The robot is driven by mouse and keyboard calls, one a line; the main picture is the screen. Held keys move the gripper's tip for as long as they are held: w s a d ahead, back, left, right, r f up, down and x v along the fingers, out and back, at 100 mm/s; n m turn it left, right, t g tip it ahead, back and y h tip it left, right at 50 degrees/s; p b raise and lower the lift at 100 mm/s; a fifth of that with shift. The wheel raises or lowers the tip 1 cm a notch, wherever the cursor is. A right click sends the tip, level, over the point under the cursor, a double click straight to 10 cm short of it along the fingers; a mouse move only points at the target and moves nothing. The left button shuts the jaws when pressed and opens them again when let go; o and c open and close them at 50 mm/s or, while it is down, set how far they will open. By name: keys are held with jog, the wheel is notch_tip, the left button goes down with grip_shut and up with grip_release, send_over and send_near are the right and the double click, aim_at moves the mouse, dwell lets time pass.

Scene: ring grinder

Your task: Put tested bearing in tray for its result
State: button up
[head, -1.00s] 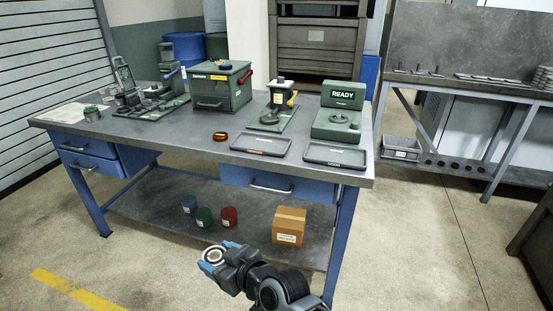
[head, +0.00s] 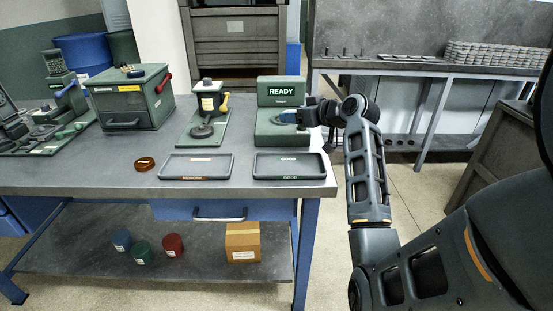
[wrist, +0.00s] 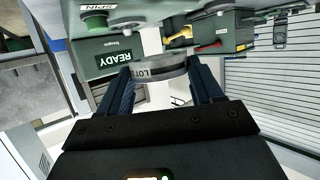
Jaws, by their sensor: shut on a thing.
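My gripper (wrist: 160,76) is shut on a bearing ring (wrist: 155,67), a grey metal ring with "LOT" on its side, seen between the blue fingers in the wrist view. In the head view my gripper (head: 294,117) is in front of the green tester (head: 281,92), whose screen reads READY; the ring is hard to make out there. Whether the ring touches the tester cannot be told. Two grey trays lie at the table's front edge: the left tray (head: 195,179) has a reddish label, the right tray (head: 289,177) a pale greenish one. Both look empty.
An orange-brown ring (head: 145,163) lies left of the trays. A green press-like device (head: 205,110) stands left of the tester, and a green box (head: 131,97) with a red handle is farther left. The lower shelf holds coloured containers and a cardboard box (head: 243,241).

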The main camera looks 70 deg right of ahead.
jog(key=shift+d+r, duration=0.3)
jog(key=shift+d, duration=0.25)
jog(key=p, duration=0.2)
send_over(276, 169)
notch_tip(276, 169, down, 7)
jog(key=shift+s+d+r, duration=0.1)
jog(key=shift+r, duration=0.1)
jog(key=shift+f, duration=2.05)
jog(key=shift+f, duration=0.2)
jog(key=o, duration=0.9)
jog(key=shift+o, duration=0.2)
jog(key=shift+r, duration=0.1)
